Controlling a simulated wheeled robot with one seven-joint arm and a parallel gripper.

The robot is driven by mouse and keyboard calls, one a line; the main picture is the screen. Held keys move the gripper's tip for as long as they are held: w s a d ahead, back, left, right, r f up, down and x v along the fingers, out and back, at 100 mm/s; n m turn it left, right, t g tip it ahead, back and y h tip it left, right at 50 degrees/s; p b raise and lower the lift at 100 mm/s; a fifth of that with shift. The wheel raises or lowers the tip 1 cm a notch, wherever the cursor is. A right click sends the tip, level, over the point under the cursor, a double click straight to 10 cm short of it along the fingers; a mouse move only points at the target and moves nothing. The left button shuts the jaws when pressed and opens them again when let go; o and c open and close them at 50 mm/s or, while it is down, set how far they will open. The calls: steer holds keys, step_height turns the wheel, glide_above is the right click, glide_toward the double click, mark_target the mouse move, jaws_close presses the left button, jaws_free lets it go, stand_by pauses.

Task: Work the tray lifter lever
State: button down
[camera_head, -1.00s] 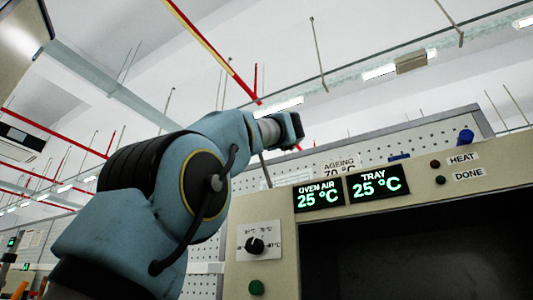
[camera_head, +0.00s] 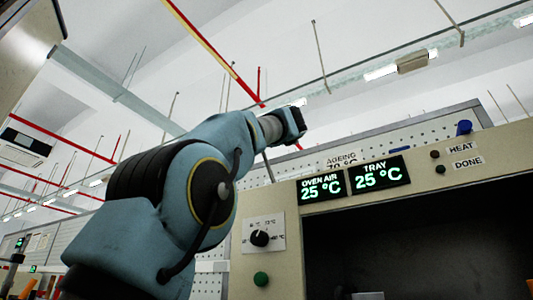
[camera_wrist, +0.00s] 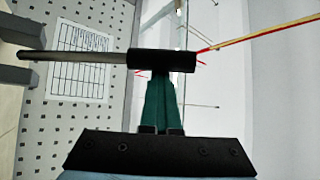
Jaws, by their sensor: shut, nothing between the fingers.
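In the wrist view a lever with a grey metal rod (camera_wrist: 75,57) and a black grip (camera_wrist: 162,61) crosses the picture from the left. My gripper (camera_wrist: 163,78) has green fingers, pressed together and empty. Their tips end at the lower edge of the black grip, which hides the very ends. I cannot tell whether they touch it. In the head view my arm reaches up to the left of the oven (camera_head: 400,203), and a thin grey rod (camera_head: 268,167) shows just below my wrist. The fingers cannot be made out there.
The oven front carries a black dial (camera_head: 260,238), a green button (camera_head: 261,279) and two displays reading 25 °C (camera_head: 350,180). Its opening is dark. A perforated panel (camera_wrist: 55,110) with a printed sheet (camera_wrist: 80,62) stands left in the wrist view.

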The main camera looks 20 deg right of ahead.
steer(key=b+v, duration=0.6)
steer(key=v, duration=0.4)
steer(key=shift+s+f, duration=0.2)
steer(key=shift+s, duration=0.1)
